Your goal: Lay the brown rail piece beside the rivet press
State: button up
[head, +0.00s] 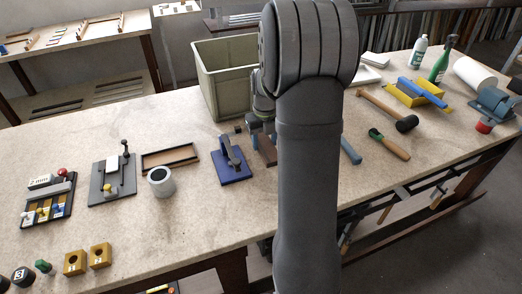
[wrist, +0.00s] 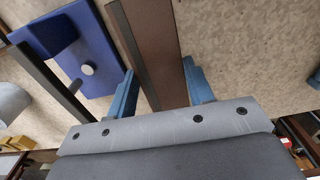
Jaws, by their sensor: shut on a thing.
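The brown rail piece (wrist: 154,45) lies lengthwise between the blue fingers of my gripper (wrist: 158,70) in the wrist view, with a dark strip along its left edge. My gripper is shut on it. In the head view the rail piece (head: 266,151) shows below my gripper (head: 261,128), partly hidden by my arm. What I take for the rivet press (head: 232,168), a blue base with a dark lever, stands just left of the rail piece. Its blue base (wrist: 99,72) also shows left of the rail in the wrist view. I cannot tell whether the rail touches the table.
A beige bin (head: 222,75) stands behind my gripper. A grey cylinder (head: 161,182) and a brown tray (head: 170,158) are left of the press. A mallet (head: 388,110) and other tools lie to the right. Bare bench (head: 200,225) lies in front of the press.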

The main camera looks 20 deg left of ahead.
aim_at(261, 150)
jog(key=shift+a+f, duration=0.4)
jog(key=shift+a, duration=0.25)
jog(key=shift+f, duration=2)
jog(key=shift+f, duration=0.1)
jog(key=o, duration=1)
notch_tip(261, 150, up, 12)
jog(key=shift+r, duration=0.15)
